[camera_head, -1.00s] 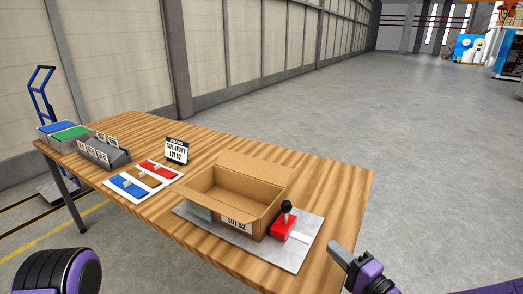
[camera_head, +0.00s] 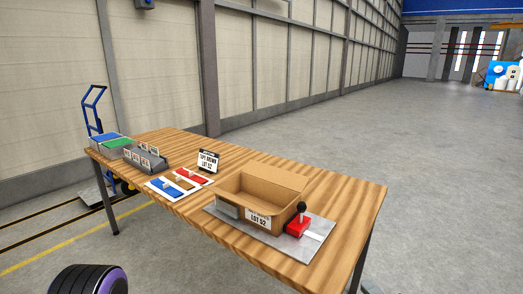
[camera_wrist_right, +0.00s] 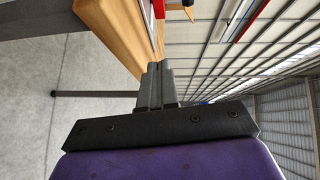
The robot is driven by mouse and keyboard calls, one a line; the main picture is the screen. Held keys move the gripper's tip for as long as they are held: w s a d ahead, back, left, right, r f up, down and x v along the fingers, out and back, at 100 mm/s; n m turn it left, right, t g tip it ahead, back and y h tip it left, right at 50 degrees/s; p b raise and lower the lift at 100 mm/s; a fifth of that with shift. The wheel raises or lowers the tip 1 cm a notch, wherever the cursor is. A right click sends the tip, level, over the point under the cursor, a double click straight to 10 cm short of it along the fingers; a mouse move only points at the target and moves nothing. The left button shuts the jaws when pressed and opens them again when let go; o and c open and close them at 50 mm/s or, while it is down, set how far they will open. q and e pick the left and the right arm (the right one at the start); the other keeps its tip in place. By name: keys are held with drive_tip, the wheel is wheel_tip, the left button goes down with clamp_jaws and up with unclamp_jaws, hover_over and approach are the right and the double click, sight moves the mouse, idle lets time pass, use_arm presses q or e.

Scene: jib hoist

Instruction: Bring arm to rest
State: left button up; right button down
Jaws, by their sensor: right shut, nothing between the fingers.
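My right gripper shows in the right wrist view (camera_wrist_right: 158,72), its two dark fingers together with nothing between them. It points toward the wooden table edge (camera_wrist_right: 112,30), apart from it as far as I can tell. In the head view only a small grey bit of it (camera_head: 371,286) shows at the bottom edge, right of the table. My left gripper is out of view; a dark, purple-rimmed part of my left arm shows at the bottom left.
The wooden table (camera_head: 225,240) holds an open cardboard box (camera_head: 235,210) beside a red block with a black-knobbed lever (camera_head: 299,226) on a grey plate. Colour cards (camera_head: 168,190), a sign (camera_head: 208,161) and a grey rack (camera_head: 146,160) stand left.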

drive_tip(key=s+d+f+n+g+h+p, duration=0.1)
drive_tip(key=s+d+f+g+h, duration=0.15)
drive_tip(key=s+f+g, duration=0.4)
drive_tip(key=s+d+f+n+g+h+p, duration=0.1)
drive_tip(key=s+f+h, duration=0.2)
drive_tip(key=f, duration=0.6)
drive_tip(key=s+f+n+g+h, duration=0.1)
drive_tip(key=s+f, duration=0.3)
drive_tip(key=s, duration=0.5)
drive_tip(key=s+f+n+g+h+p, duration=0.1)
drive_tip(key=s+f+n+g, duration=0.3)
drive_tip(key=s, duration=0.6)
drive_tip(key=shift+d+f+g, duration=0.35)
drive_tip(key=shift+d+f, duration=0.1)
drive_tip(key=shift+f, duration=0.1)
drive_tip(key=shift+h, duration=0.25)
